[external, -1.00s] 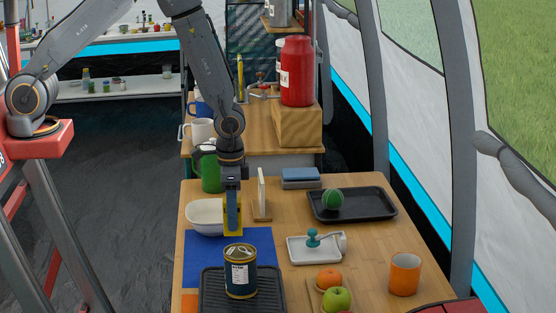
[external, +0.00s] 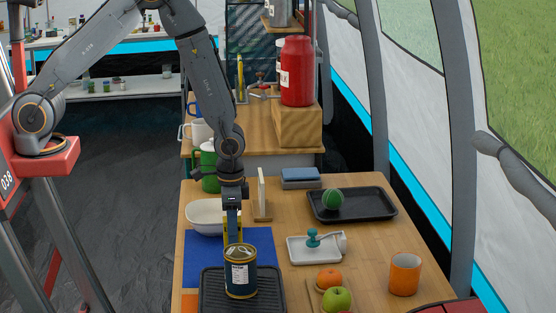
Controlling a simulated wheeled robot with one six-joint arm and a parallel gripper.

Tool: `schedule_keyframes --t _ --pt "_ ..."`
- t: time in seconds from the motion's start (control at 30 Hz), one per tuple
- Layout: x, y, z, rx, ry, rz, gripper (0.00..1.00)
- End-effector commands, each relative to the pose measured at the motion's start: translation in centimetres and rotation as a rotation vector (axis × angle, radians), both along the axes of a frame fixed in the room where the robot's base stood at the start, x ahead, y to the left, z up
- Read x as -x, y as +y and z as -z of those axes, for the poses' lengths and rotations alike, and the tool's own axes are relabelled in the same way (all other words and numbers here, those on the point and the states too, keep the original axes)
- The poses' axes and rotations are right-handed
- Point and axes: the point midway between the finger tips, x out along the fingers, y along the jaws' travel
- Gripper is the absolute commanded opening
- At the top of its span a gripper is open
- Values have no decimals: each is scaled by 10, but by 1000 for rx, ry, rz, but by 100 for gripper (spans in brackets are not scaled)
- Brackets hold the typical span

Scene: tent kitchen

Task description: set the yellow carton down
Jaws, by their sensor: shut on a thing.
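My gripper (external: 232,220) points straight down and is shut on the yellow carton (external: 227,232). The carton shows as narrow yellow strips beside my finger, over the far part of the blue mat (external: 200,256). A dark can (external: 240,275) with a white label stands in front and hides the carton's lower part. I cannot tell whether the carton touches the mat.
The can stands on a black ridged tray (external: 213,293). A white bowl (external: 203,222) is left of my gripper, and a white upright panel on a wooden stand (external: 262,200) is close on the right. A white tray (external: 297,255) is further right.

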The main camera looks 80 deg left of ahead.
Motion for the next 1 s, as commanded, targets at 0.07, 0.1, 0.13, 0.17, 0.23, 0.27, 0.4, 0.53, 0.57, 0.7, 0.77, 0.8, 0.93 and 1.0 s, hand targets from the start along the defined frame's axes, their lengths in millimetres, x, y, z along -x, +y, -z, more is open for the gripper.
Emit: schedule_keyframes --t 0.07,0.1,0.13,0.17,0.23,0.27,0.4,0.53,0.57,0.7,0.77,0.8,0.93,1.0 --pt "0 0 0 0 0 0 8" --pt "0 0 0 0 0 0 8" --pt "0 0 0 0 0 0 8" --pt "0 0 0 0 0 0 8" --pt "0 0 0 0 0 0 8" --pt "0 1 -1 0 -1 0 8" --pt "-2 7 -14 0 -4 -2 8" --pt "0 15 -34 0 -5 -2 8" --pt "0 17 -39 -1 -5 -2 8" --pt "5 25 -57 -1 -3 -2 8" --pt "7 27 -63 -1 -3 -2 8" --pt "8 28 -66 -1 -2 -1 8" --pt "11 30 -62 -1 3 0 8" --pt "12 30 -52 0 5 0 8"
